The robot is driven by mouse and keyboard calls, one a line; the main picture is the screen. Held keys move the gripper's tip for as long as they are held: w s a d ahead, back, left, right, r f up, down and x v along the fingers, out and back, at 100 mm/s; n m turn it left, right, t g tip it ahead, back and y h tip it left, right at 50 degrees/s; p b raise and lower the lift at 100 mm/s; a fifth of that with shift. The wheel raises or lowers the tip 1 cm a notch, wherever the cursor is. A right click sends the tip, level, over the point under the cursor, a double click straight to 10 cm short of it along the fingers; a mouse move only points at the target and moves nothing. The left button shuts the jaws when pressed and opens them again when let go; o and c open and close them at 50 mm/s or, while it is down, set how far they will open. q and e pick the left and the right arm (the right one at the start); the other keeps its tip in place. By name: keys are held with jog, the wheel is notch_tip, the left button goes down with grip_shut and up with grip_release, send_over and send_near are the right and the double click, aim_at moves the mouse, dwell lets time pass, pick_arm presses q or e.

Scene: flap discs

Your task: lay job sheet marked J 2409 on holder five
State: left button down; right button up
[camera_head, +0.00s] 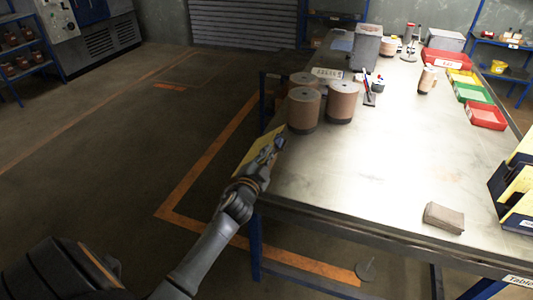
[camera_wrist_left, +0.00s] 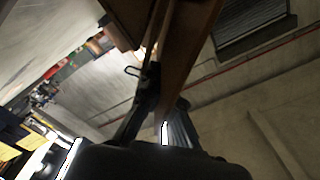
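My left gripper (camera_head: 268,152) is at the table's left edge, near the brown cylinders. It seems shut on a thin yellow sheet (camera_head: 247,150), which sticks out beyond the table edge. In the left wrist view a thin tan-brown sheet (camera_wrist_left: 196,38) rises from between the fingers (camera_wrist_left: 160,98), with a small wire loop beside it. No marking on the sheet can be read, so I cannot tell whether it is J 2409. A dark blue holder with yellow sheets (camera_head: 515,188) stands at the table's right edge. I cannot tell which holder is five. My right gripper is not in view.
Several brown cylinders (camera_head: 304,110) stand close beyond my left gripper. Red, yellow and green bins (camera_head: 487,115) line the table's right side. A grey-brown block (camera_head: 444,217) lies near the front edge. The middle of the table (camera_head: 390,150) is clear.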

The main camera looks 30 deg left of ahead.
pick_arm(q)
jog(key=shift+d+f, duration=0.1)
jog(key=shift+f, duration=0.1)
jog(key=c, duration=1.4)
grip_release()
jog(key=shift+c, duration=0.2)
jog(key=v, duration=1.2)
